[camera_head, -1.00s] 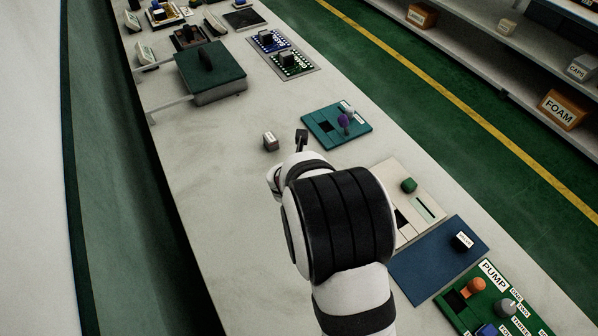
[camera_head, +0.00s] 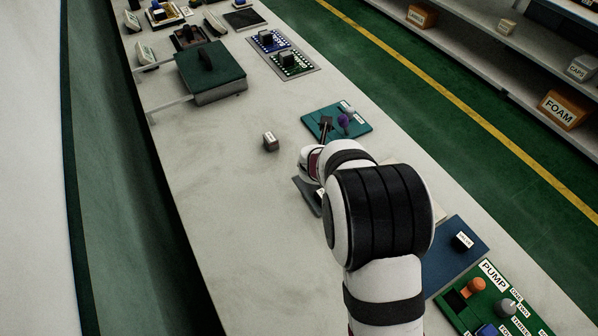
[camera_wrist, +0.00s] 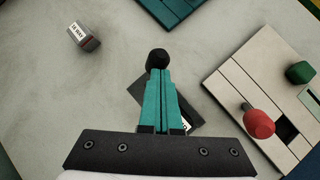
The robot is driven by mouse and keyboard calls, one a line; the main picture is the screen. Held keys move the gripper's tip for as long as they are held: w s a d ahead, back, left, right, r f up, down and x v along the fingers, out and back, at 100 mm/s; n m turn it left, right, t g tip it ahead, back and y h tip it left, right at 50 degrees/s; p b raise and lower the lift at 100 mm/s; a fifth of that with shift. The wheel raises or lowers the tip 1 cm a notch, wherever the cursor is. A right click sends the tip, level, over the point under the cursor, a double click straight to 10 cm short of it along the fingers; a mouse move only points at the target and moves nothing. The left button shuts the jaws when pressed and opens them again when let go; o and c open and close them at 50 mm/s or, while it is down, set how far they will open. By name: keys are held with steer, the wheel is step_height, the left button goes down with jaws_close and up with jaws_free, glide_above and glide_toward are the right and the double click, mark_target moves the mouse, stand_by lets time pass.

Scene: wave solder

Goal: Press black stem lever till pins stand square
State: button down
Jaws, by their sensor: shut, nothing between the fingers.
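My gripper (camera_wrist: 158,78) is shut, its two teal fingers together and empty. In the wrist view a round black knob (camera_wrist: 157,57) shows right at the fingertips; I cannot tell whether they touch. A dark plate (camera_wrist: 183,115) with a white label lies under the fingers, and they hide much of it. Any stem between knob and plate is hidden. I cannot make out the pins.
A small grey labelled block (camera_head: 270,141) stands left of my gripper. A cream panel (camera_wrist: 245,85) with red (camera_wrist: 258,123) and green (camera_wrist: 300,72) knobs is close on the right.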

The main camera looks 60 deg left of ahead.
steer(key=shift+w, duration=0.55)
